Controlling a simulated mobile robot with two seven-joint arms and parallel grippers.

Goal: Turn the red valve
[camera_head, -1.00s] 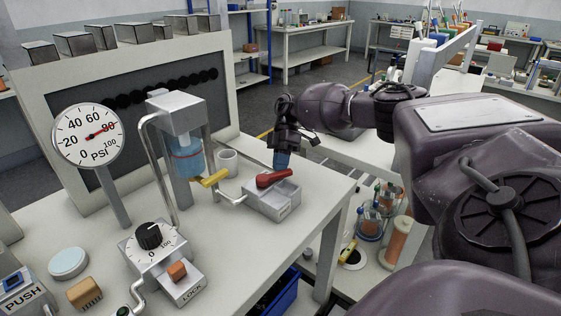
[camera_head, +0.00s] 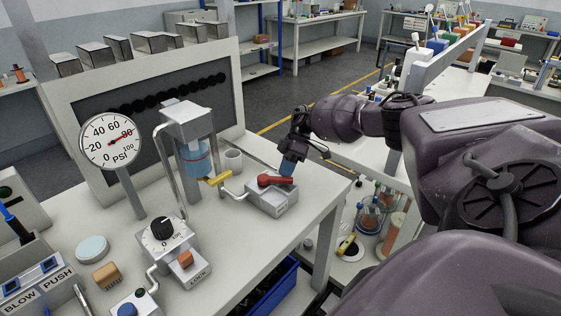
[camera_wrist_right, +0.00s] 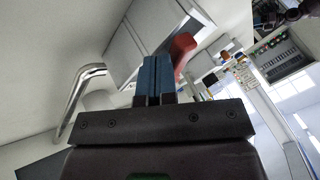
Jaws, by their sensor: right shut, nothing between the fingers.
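The red valve handle (camera_head: 275,180) lies on top of a small grey block (camera_head: 272,202) near the right end of the workbench. My right gripper (camera_head: 287,168) points down at the right end of the handle, with its blue fingertips at or very close to it. In the right wrist view the blue fingers (camera_wrist_right: 154,78) of my right gripper are closed together with nothing between them. The red handle (camera_wrist_right: 183,52) stands just to the right of them there; I cannot tell whether they touch. My left gripper is not in view.
A bent metal pipe joins the block to a clear vessel of blue liquid (camera_head: 194,162) with a yellow lever (camera_head: 219,178). A blue bin (camera_head: 270,290) is under the bench.

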